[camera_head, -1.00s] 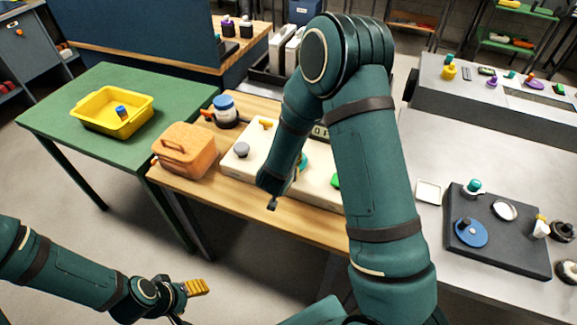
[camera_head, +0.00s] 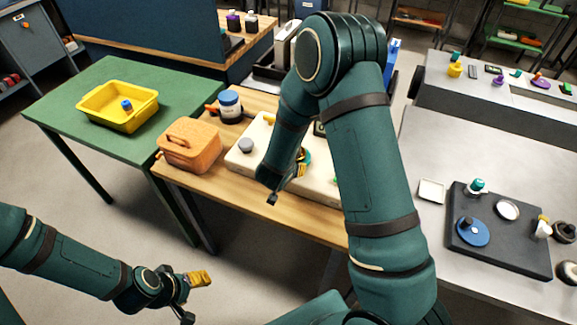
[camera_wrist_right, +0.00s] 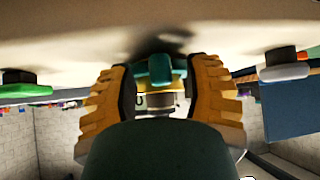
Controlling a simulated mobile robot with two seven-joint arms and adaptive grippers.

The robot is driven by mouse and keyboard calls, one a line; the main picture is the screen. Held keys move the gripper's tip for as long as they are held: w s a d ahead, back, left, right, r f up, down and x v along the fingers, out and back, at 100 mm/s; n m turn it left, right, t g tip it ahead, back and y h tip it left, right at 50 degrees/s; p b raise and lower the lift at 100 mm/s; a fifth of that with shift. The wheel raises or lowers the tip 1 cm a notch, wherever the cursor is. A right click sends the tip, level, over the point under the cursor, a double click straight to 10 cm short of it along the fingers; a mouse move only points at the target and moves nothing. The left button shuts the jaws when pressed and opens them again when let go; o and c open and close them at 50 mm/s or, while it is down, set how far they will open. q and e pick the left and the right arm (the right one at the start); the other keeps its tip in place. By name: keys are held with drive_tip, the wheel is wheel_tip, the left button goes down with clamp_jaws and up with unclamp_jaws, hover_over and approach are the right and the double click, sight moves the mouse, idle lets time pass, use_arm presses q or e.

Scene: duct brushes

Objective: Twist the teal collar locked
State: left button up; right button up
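The teal collar (camera_wrist_right: 160,69) shows in the right wrist view, under the pale panel surface at the top of the picture. My right gripper (camera_wrist_right: 160,85) has its yellow ribbed fingers apart, one on each side of the collar. I cannot tell whether the pads press on it. In the head view my right arm hides most of the collar, and the yellow fingers of my right gripper (camera_head: 303,162) show at the cream panel (camera_head: 245,159). My left gripper (camera_head: 200,279) is low at the left, away from the tables, its finger gap not visible.
An orange case (camera_head: 190,147) and a blue-lidded jar (camera_head: 230,105) stand beside the panel on the wooden table. A yellow bin (camera_head: 118,118) sits on the green table. A dark tray (camera_head: 490,258) with several parts lies on the grey bench at right.

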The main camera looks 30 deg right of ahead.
drive_tip(key=v, duration=1.2)
idle(0.3)
